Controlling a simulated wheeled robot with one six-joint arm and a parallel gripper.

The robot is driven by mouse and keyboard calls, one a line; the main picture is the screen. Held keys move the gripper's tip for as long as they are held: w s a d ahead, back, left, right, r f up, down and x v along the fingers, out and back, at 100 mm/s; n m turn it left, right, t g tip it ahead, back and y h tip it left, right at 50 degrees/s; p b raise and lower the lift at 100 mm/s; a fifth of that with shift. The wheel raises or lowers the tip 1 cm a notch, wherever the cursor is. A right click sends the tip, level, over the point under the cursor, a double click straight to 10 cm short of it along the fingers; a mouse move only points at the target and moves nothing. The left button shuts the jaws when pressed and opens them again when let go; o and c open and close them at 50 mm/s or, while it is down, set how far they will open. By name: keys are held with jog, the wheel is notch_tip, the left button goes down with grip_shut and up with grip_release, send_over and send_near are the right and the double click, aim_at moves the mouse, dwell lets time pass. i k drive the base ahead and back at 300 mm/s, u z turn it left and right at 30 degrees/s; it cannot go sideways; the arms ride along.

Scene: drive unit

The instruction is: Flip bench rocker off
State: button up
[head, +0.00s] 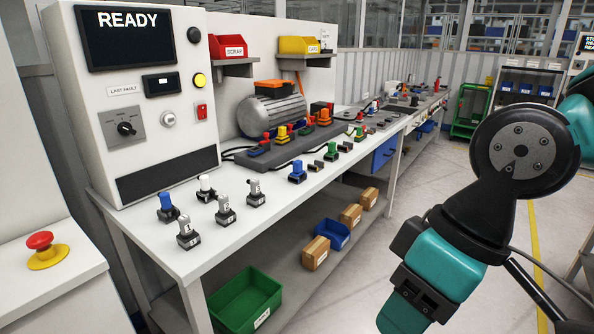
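The bench rocker (201,111) is a small red switch in a pale frame, low on the right side of the grey control panel (185,70). It is too small to tell which side is pressed in. The panel's screen (125,35) reads READY. Links of my arm fill the right side of the head view, well apart from the panel. The fingers of my gripper do not show.
Near the rocker are a lit yellow button (199,80), a white button (169,119) and a black rotary knob (127,128). A red emergency stop (40,241) stands front left. Small labelled parts (188,232) stand on the white bench (270,203).

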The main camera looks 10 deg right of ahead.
aim_at(202, 113)
jog(key=z, duration=1)
jog(key=i, duration=3.85)
jog(key=u, duration=3.5)
